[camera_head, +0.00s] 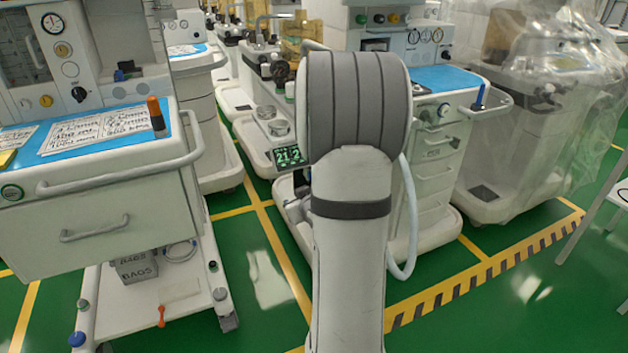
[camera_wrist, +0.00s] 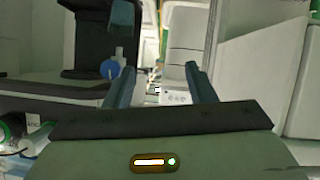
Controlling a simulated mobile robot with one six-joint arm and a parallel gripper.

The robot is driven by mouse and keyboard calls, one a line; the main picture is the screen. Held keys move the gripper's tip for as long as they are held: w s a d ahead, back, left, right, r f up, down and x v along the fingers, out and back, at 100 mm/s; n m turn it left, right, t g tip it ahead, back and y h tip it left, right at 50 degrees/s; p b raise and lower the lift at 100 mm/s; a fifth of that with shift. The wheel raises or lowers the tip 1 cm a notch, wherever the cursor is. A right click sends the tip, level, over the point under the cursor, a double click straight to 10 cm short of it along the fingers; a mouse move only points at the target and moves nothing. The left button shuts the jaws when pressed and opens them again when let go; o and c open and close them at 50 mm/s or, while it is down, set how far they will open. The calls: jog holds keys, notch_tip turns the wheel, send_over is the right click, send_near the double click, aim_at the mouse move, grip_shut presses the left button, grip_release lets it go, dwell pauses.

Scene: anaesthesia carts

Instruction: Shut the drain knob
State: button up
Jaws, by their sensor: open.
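My gripper (camera_wrist: 160,70) shows in the wrist view with its two dark fingers apart and nothing between them. A round blue knob (camera_wrist: 110,69) shows just left of the left finger, beyond it, beside a pale bottle-like shape. I cannot tell whether this is the drain knob. In the head view my arm fills the middle and hides my gripper. There, the left cart (camera_head: 110,226) has a blue knob (camera_head: 76,339) low at its front left corner and an orange-red lever (camera_head: 161,316) on its base shelf. No drain label is readable.
A cart (camera_head: 432,176) with drawers stands behind my arm, with a white hose (camera_head: 409,220) hanging in front. A plastic-draped machine (camera_head: 535,110) stands at right. A pale panel (camera_wrist: 262,75) is close on the wrist view's right. Green floor (camera_head: 255,275) is open between the carts.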

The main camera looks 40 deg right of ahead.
jog(key=s+d+t, duration=0.3)
jog(key=d+t, duration=0.2)
jog(key=d, duration=0.2)
jog(key=b+x, duration=0.1)
jog(key=x, duration=0.6)
jog(key=shift+w+d, duration=0.2)
jog(key=shift+d, duration=0.2)
jog(key=shift+f, duration=0.1)
jog(key=shift+c, duration=0.3)
